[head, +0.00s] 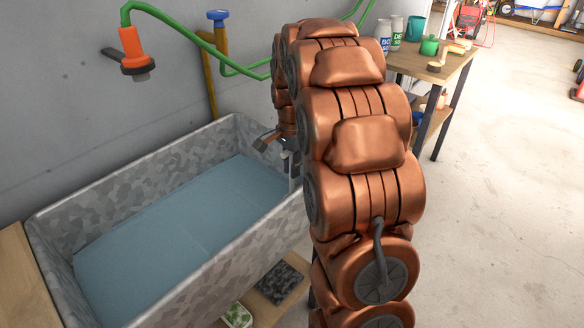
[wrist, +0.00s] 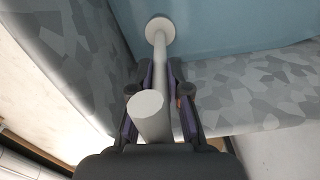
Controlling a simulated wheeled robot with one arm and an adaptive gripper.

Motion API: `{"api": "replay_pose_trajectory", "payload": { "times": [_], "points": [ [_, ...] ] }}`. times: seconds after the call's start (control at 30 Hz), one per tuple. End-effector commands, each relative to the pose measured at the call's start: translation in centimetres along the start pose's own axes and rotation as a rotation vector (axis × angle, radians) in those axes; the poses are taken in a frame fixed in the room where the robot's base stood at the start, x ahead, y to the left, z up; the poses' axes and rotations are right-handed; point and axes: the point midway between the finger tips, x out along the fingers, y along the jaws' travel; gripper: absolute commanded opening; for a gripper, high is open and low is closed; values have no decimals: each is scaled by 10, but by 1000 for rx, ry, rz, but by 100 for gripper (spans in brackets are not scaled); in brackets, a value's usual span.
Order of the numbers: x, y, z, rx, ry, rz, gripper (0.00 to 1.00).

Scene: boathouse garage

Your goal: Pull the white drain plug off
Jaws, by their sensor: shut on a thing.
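The white drain plug (wrist: 148,106) is a long pale stem with a round flange (wrist: 160,29) at its far end, seen from above in the wrist view. My gripper (wrist: 160,74) has its fingers on both sides of the stem and is shut on it. The flange shows against the blue surface in the trough, near the trough's corner; I cannot tell whether it is seated or lifted. In the head view my gripper (head: 287,150) is low at the trough's far right end, and my arm hides much of that area.
The grey mottled trough (head: 165,290) has a flat blue surface (head: 180,225) inside. A green hose with an orange nozzle (head: 132,50) hangs on the wall above.

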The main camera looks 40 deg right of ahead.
Motion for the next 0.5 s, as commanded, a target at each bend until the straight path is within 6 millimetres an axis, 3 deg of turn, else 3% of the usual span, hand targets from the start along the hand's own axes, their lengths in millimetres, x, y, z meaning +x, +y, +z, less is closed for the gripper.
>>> {"api": "replay_pose_trajectory", "payload": {
  "times": [0.5],
  "points": [
    [-11,0,0,0,1,-1,0]
  ]
}}
